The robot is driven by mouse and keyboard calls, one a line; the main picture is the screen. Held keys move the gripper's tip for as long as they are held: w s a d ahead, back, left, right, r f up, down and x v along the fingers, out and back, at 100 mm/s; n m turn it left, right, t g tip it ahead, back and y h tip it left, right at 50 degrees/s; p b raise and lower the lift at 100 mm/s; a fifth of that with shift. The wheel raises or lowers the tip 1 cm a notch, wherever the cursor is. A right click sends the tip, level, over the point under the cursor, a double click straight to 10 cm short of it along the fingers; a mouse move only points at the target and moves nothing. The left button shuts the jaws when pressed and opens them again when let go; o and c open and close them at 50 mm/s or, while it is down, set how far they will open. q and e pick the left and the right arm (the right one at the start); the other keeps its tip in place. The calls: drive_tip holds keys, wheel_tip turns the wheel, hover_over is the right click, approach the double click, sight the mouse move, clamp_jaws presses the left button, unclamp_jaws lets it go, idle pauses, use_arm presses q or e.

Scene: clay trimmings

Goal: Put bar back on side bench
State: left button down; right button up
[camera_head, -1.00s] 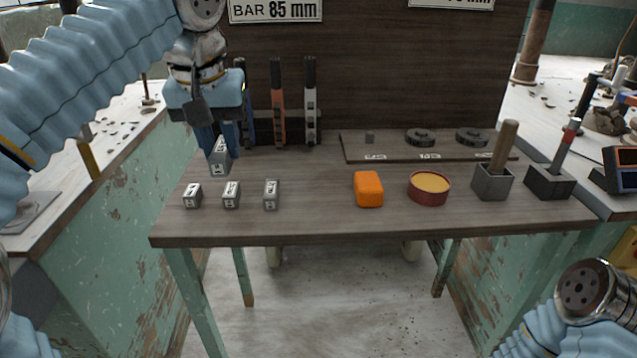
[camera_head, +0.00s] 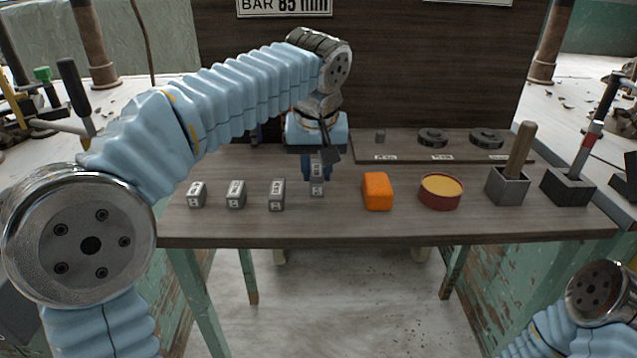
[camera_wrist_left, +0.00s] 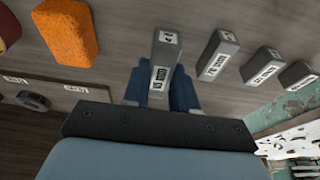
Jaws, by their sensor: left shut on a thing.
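My left gripper (camera_head: 316,178) is shut on a grey metal bar (camera_head: 317,188) with white labels. It holds the bar upright at the right end of a row of three similar grey bars (camera_head: 196,195) (camera_head: 235,195) (camera_head: 277,195) on the wooden bench. The held bar also shows in the left wrist view (camera_wrist_left: 164,58), between the blue fingers. I cannot tell whether its bottom touches the bench top. A pale-topped bench (camera_head: 112,98) with tools stands to the left, partly behind my left arm; another stands at the right. My right gripper is out of view.
Right of the held bar are an orange block (camera_head: 377,191), a red tin (camera_head: 440,192) and two dark holders (camera_head: 507,186) (camera_head: 568,187) with handled tools. A raised board (camera_head: 400,150) with black discs lies behind. The bench's front strip is clear.

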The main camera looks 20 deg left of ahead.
sight(319, 174)
use_arm(q)
drive_tip(key=shift+w+d+f, duration=0.1)
drive_tip(key=shift+d+f, duration=0.1)
drive_tip(key=shift+f, duration=1.5)
drive_tip(key=shift+f+b, duration=0.15)
drive_tip(key=shift+b, duration=0.2)
drive_tip(key=c, duration=0.9)
unclamp_jaws()
drive_tip(key=shift+r, duration=0.35)
drive_tip(key=p+v, duration=0.2)
drive_tip(key=v, duration=0.9)
drive_tip(key=shift+r, duration=0.25)
